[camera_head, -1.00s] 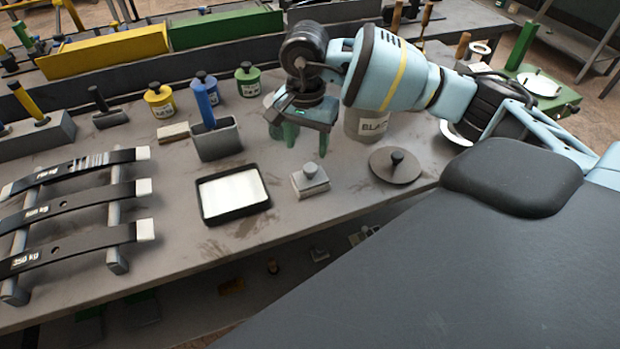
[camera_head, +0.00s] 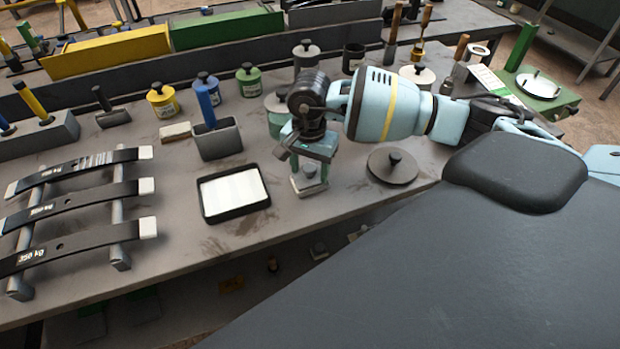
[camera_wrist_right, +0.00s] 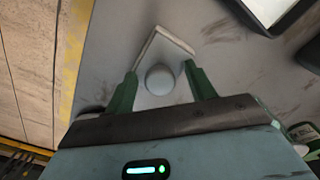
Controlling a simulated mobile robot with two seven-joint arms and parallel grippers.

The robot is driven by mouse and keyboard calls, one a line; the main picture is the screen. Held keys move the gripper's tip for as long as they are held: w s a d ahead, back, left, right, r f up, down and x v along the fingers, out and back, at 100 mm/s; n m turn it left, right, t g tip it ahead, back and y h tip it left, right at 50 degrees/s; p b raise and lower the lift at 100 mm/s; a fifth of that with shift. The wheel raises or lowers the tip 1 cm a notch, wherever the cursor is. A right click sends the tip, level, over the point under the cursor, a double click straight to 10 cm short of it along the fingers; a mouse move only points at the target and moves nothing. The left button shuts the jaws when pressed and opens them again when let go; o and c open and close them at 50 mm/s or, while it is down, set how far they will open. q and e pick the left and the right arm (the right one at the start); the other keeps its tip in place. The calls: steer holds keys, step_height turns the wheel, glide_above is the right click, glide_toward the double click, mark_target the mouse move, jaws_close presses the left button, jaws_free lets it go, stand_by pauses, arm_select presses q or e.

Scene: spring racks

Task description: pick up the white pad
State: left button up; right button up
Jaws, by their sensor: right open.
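The white pad (camera_head: 309,190) is a small pale block with a round grey knob on top, lying on the grey bench. In the right wrist view its pale edge (camera_wrist_right: 172,37) shows beyond the knob (camera_wrist_right: 160,79). My right gripper (camera_head: 309,174) is directly above the pad, pointing down, and partly covers it in the head view. In the right wrist view the green fingers of my right gripper (camera_wrist_right: 162,82) are open, one on each side of the knob. I cannot tell whether they touch it. My left gripper is not in view.
A black tray (camera_head: 236,214) with a white inside lies left of the pad. A dark round lid (camera_head: 393,167) lies to the right. A grey holder (camera_head: 218,142) with a blue handle stands behind the tray. The bench's front edge is close to the pad.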

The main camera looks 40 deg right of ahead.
mark_target(308, 168)
steer(key=c, duration=1)
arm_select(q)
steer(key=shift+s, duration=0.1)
arm_select(e)
steer(key=shift+c, duration=0.3)
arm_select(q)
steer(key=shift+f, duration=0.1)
arm_select(e)
steer(key=shift+r, duration=0.2)
